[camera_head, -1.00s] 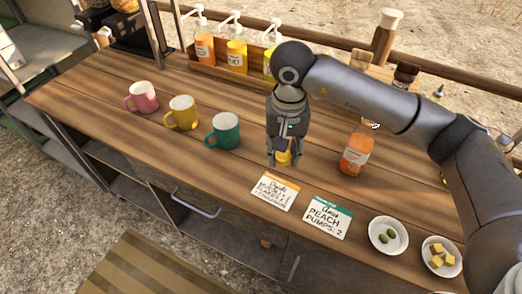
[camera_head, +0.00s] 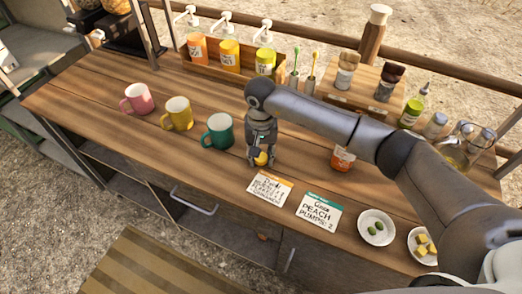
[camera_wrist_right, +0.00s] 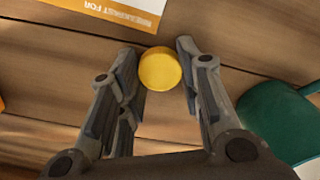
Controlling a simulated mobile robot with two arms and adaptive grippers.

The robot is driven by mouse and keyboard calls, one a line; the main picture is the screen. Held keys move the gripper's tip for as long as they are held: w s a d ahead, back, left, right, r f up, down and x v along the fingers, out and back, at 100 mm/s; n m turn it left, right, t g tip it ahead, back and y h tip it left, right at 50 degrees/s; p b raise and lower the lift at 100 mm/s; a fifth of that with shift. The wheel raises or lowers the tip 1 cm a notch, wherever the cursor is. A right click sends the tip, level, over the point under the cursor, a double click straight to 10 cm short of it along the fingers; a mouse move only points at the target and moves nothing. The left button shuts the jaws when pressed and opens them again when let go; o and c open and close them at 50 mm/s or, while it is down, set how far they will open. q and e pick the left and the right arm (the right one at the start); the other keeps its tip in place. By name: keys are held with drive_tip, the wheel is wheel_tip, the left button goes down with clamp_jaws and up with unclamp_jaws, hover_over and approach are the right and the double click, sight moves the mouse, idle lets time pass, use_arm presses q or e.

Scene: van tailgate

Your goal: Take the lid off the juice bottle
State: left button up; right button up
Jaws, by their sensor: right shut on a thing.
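The juice bottle (camera_head: 343,158) stands on the wooden counter, orange with a pale label. My right arm hides its upper part, so I cannot see its mouth. My right gripper (camera_head: 261,158) is low over the counter, left of the bottle and right of the green mug. It is shut on a round yellow lid (camera_head: 262,160). In the right wrist view the lid (camera_wrist_right: 160,69) shows as a flat yellow disc between the two fingertips (camera_wrist_right: 155,60). I cannot tell whether the lid touches the counter. My left gripper is out of view.
The green mug (camera_head: 218,132) is close to the gripper, with yellow (camera_head: 177,114) and pink (camera_head: 138,98) mugs beyond. Two order cards (camera_head: 270,188) (camera_head: 318,211) lie in front. Small plates (camera_head: 362,232) sit at right. Pump bottles stand in a rack (camera_head: 288,72) behind.

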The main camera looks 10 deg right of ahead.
drive_tip(key=shift+f+b, duration=0.2)
drive_tip(key=shift+b, duration=0.1)
drive_tip(key=o, duration=1.1)
drive_tip(key=shift+r, duration=0.15)
